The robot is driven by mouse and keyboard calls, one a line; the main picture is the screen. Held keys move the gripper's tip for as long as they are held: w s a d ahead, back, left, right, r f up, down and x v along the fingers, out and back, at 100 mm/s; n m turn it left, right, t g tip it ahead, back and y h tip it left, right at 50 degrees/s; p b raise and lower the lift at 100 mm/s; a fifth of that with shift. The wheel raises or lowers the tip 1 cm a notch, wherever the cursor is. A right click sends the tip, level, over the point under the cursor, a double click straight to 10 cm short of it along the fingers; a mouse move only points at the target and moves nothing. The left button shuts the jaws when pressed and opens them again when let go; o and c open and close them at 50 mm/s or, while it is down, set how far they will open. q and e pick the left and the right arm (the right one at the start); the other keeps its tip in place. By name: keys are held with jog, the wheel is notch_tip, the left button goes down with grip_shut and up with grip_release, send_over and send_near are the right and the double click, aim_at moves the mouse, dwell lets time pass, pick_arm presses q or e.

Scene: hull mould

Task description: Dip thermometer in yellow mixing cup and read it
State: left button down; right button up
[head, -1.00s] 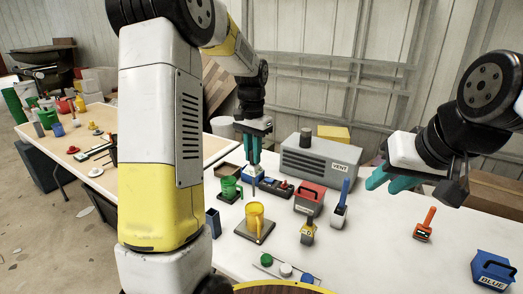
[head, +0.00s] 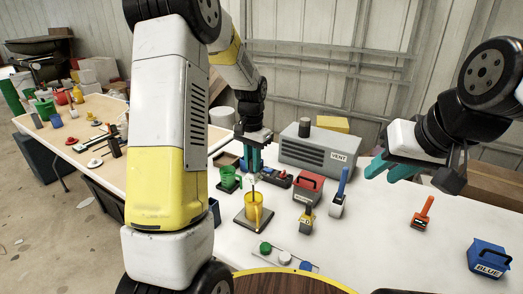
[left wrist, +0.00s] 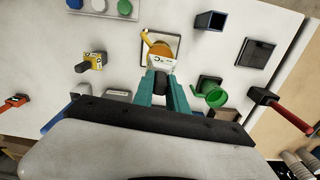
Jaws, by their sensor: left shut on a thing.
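The yellow mixing cup (head: 253,218) stands on a dark square pad in the head view. It also shows in the left wrist view (left wrist: 149,38), partly hidden behind the thermometer. My left gripper (head: 250,166) is above the cup, fingers pointing down, shut on the thermometer (head: 252,190). In the left wrist view its pale round dial (left wrist: 162,63) lies just beyond the fingertips (left wrist: 163,88), over the cup. The thin stem appears to reach the cup's mouth; how deep it goes I cannot tell. My right gripper (head: 390,170) is open and empty above the table's right side.
A green cup (head: 229,179) stands close behind and left of the yellow cup. A red box (head: 308,188), a yellow-black tool (head: 305,219) and a grey VENT unit (head: 321,150) stand to the right. A tray with coloured caps (head: 284,258) lies in front. A blue box (head: 489,259) is far right.

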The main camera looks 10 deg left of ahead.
pick_arm(q)
jog(key=shift+f, duration=2.15)
dwell(2.9)
jog(key=shift+r, duration=4.85)
jog(key=shift+r, duration=1.5)
